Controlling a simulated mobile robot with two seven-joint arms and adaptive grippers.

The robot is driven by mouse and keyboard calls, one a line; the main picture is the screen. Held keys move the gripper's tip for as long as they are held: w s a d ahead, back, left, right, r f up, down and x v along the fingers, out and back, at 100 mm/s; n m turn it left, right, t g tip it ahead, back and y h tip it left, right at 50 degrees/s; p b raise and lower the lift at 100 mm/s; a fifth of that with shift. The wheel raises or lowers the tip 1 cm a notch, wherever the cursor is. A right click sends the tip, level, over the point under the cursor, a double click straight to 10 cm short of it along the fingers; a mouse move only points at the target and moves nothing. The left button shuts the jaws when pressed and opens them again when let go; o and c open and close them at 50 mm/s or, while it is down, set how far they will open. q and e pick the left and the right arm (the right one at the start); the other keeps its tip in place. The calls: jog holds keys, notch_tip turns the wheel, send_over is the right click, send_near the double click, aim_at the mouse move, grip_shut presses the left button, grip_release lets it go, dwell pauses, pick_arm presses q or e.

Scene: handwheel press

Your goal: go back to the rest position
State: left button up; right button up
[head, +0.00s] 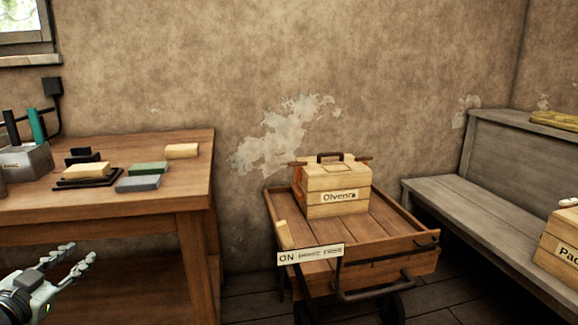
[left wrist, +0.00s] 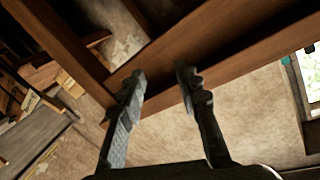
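My left gripper (head: 75,265) is at the lower left of the head view, in front of the wooden table (head: 195,150) and below its top. Its two fingers are spread apart with nothing between them. In the left wrist view the fingers of my left gripper (left wrist: 160,85) are also apart and empty, with the table's wooden underframe (left wrist: 190,50) behind them. My right gripper is in neither view.
A wooden cart (head: 380,240) bears a labelled wooden box (head: 335,207). A grey bench (head: 470,205) with another box (head: 560,245) stands at right. Several blocks, including a green block (head: 150,168), and a grey holder (head: 25,162) are on the table. Floor shows between table and cart.

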pick_arm(q)
jog(key=s+d+f+n+g+y, duration=0.2)
jog(key=s+f+g, duration=0.3)
jog(key=f, duration=0.6)
jog(key=s+d+f+n+g+y, duration=0.25)
jog(key=s+f, duration=0.55)
jog(key=f, duration=0.4)
jog(key=s+d+f+g+h, duration=0.1)
jog(key=s+d+f+g, duration=0.2)
jog(key=s+d+f, duration=0.2)
jog(key=s+d+f+m+g+h, duration=0.1)
jog(key=s+d+f+g+h, duration=0.1)
jog(key=s+d+f, duration=0.3)
jog(key=s+d+g+p, duration=0.1)
jog(key=s+d, duration=0.3)
jog(key=shift+s+d, duration=0.15)
jog(key=shift+d, duration=0.15)
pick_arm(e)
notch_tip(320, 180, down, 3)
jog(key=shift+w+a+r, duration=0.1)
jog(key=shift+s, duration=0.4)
pick_arm(q)
jog(key=shift+a, duration=0.15)
